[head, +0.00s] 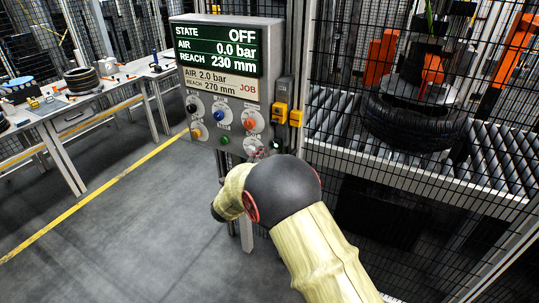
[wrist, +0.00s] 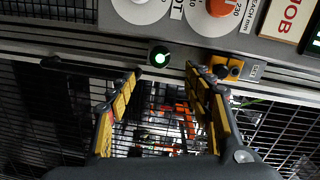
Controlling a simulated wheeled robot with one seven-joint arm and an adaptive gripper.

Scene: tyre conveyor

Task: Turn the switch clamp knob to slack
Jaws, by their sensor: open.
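The control panel (head: 222,88) stands left of centre in the head view, with several coloured knobs and dials below its screen. The labels are too small to tell which is the clamp knob or how it is set. The screen reads STATE OFF, AIR 0.0 bar, REACH 230 mm. In the wrist view, the orange-red knob (wrist: 221,6) and a white dial (wrist: 142,10) are at the top, cut by the frame edge. My gripper (wrist: 163,82) is open and empty, its yellow-padded fingers spread below the panel edge.
Mesh fencing (head: 345,60) closes off a roller conveyor (head: 500,150) bearing a tyre (head: 415,122). A workbench (head: 100,95) stands at left. The floor before it is clear.

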